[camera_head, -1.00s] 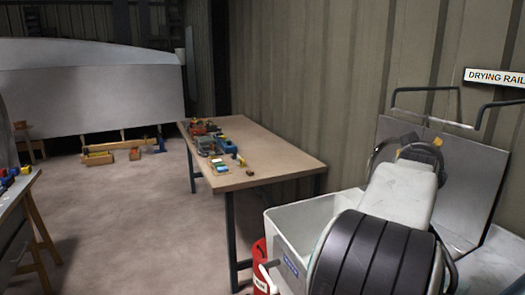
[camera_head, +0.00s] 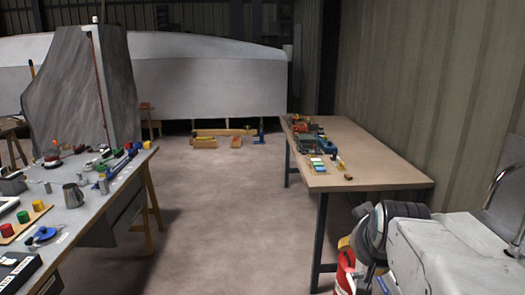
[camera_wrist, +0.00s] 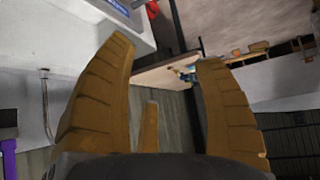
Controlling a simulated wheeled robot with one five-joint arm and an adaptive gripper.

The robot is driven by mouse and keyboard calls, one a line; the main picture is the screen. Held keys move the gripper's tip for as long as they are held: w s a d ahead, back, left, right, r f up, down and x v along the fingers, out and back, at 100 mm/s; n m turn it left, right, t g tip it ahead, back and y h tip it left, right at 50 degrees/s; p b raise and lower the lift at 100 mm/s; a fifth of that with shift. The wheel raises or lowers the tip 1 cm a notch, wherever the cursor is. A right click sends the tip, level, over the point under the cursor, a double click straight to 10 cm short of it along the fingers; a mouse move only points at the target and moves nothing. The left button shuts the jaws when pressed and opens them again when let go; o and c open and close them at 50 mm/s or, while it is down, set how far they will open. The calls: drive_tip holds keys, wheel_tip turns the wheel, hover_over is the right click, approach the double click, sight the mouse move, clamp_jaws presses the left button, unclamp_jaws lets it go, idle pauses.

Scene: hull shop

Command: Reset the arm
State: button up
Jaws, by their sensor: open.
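My gripper (camera_wrist: 160,90) shows in the wrist view with its tan ridged fingers spread wide apart and nothing between them. In the head view my arm is at the lower right, with its dark ribbed part and white link folded near the body. The gripper's fingertips are mostly hidden there behind my arm. In the wrist view the room appears tilted, with a wooden table top (camera_wrist: 165,70) beyond the fingers.
A wooden table (camera_head: 385,170) with small items stands at the right. A grey workbench (camera_head: 110,205) with a metal mug (camera_head: 74,197) and other items stands at the left. A boat hull (camera_head: 215,85) is at the back. The floor (camera_head: 220,215) between the tables is clear.

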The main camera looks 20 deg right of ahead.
drive_tip(key=s+a+f+n+g+y, duration=0.2)
drive_tip(key=s+a+f, duration=0.3)
drive_tip(key=a, duration=0.4)
drive_tip(key=s+a+f+n+g+y, duration=0.2)
drive_tip(key=s+a+f+n, duration=0.2)
drive_tip(key=s+a, duration=0.3)
drive_tip(key=a, duration=0.3)
drive_tip(key=shift+s+a+f+y+p, duration=0.15)
drive_tip(key=shift+s+f+y+p, duration=0.15)
drive_tip(key=shift+f+y, duration=0.1)
